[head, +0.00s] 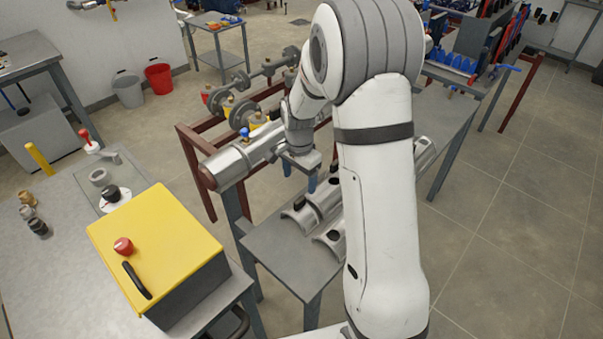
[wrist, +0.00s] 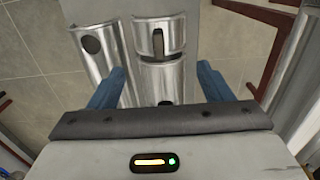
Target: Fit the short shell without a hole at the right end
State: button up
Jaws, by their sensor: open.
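Several silvery half-round shells lie on a grey table (head: 275,255). In the head view, one shell (head: 318,207) and a nearer shell (head: 331,238) show dark openings; another shell (head: 425,152) shows right of my arm. In the wrist view, a longer shell (wrist: 103,55) at left has a dark oval hole. A short shell (wrist: 175,36) and a lower shell (wrist: 160,78) show dark patches; I cannot tell which is without a hole. My gripper (head: 299,176) is open and empty above the shells, its blue fingers apart in the wrist view (wrist: 160,68).
A dark red frame (head: 196,150) carries the pipework behind. A yellow-topped box (head: 160,250) with a red button stands on the near-left bench (head: 60,275). My arm hides the table's right part.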

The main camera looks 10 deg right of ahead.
aim_at(300, 199)
notch_tip(300, 199, down, 9)
jog(key=b, duration=0.5)
jog(key=shift+r, duration=0.2)
grip_shut()
dwell(0.5)
jog(key=shift+r, duration=0.1)
dwell(0.3)
jog(key=shift+s+r+p, duration=0.15)
jog(key=shift+r+p, duration=1.9)
jog(key=shift+r, duration=1.4)
